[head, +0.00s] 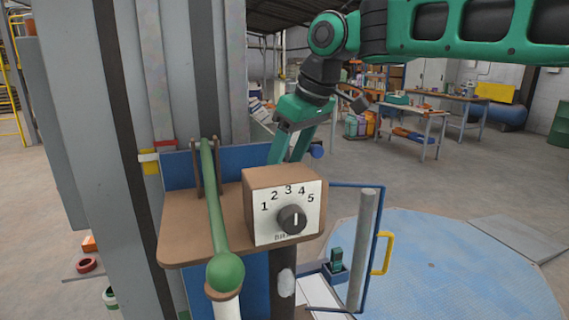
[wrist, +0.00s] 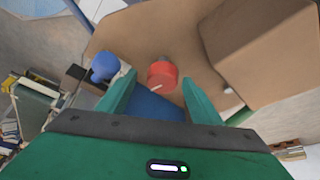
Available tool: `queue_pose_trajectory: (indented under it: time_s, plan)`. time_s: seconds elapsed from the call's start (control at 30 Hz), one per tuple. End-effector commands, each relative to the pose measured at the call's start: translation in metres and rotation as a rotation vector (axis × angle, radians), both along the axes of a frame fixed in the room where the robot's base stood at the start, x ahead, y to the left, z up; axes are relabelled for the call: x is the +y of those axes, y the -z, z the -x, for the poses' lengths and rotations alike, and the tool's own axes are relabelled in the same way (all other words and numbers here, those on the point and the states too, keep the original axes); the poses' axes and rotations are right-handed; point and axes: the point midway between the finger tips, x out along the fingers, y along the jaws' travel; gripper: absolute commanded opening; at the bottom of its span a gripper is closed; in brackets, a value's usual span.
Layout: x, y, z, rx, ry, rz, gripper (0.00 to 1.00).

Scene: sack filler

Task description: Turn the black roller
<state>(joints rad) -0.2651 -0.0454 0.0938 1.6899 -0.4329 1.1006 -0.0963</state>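No part is plainly a black roller. A round black knob (head: 292,219) with a white mark sits on the numbered face of a brown box (head: 257,182); its mark points up, around 3 to 4. In the wrist view a small dark piece (wrist: 74,76) sits beside a blue knob (wrist: 104,66); its shape is unclear. My gripper (head: 284,160) is behind the brown box, fingers pointing down, tips partly hidden. In the wrist view my gripper (wrist: 158,78) is open and empty. A red cylinder (wrist: 162,75) with a white mark shows between the fingers, seemingly beyond them.
A brown shelf (head: 180,238) carries the box and a green lever (head: 213,200) with a ball end. A tall grey column (head: 75,120) stands left. A blue frame holds a grey cylinder (head: 362,250) at right. Open floor lies beyond, with workbenches (head: 413,112) behind.

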Motion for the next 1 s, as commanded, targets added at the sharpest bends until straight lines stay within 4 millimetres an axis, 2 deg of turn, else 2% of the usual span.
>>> queue_pose_trajectory:
  time_s: [0.23, 0.37, 0.8, 1.0]
  plan:
    - [0.001, 0.0, 0.001, 0.001, -0.004, 0.0, 0.58]
    - [-0.001, -0.007, 0.002, -0.001, -0.002, -0.001, 0.58]
    - [-0.022, -0.071, 0.017, -0.001, -0.002, -0.001, 0.58]
    - [-0.027, -0.087, 0.021, 0.002, -0.003, -0.003, 0.58]
